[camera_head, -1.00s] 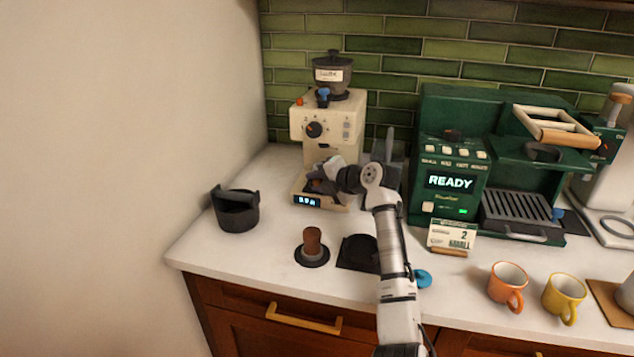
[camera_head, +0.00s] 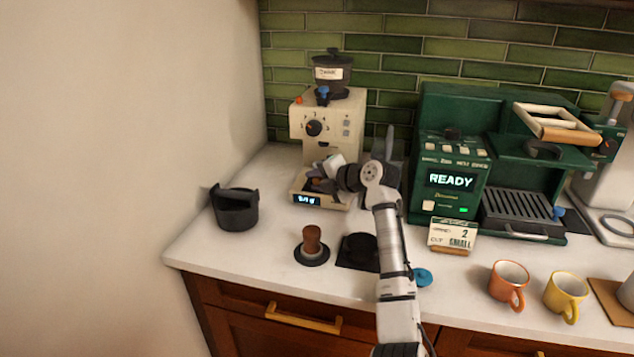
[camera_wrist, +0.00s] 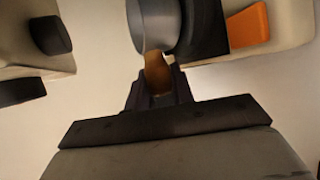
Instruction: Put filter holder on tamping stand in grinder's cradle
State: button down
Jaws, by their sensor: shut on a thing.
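The cream grinder (camera_head: 345,122) stands at the back left with a dark hopper on top. My gripper (camera_head: 326,178) is at its lower front, above the base with the lit display. In the wrist view my gripper (camera_wrist: 158,88) is shut on the amber-brown handle of the filter holder (camera_wrist: 157,68). The holder's grey metal bowl (camera_wrist: 155,22) is beyond the fingertips, beside a dark part. The gripper largely hides the holder and the cradle in the head view, so I cannot tell whether the holder rests in it. The tamping stand (camera_head: 350,262) is a black pad with no holder visible on it.
A brown-handled tamper (camera_head: 312,238) stands on a dark disc in front of the grinder. A black knock box (camera_head: 236,212) is at left. The green coffee machine (camera_head: 455,120) stands to the right, with an order card (camera_head: 452,235) before it. Orange (camera_head: 507,283) and yellow (camera_head: 565,295) mugs stand front right.

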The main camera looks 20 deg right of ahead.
jog(key=shift+s+f+b, duration=0.1)
jog(key=shift+f+b, duration=0.35)
jog(key=shift+b, duration=0.1)
dwell(1.0)
jog(key=c, duration=1.3)
grip_release()
jog(key=shift+o, duration=0.9)
jog(key=shift+f, duration=0.1)
jog(key=shift+a, duration=0.1)
jog(key=shift+s, duration=0.15)
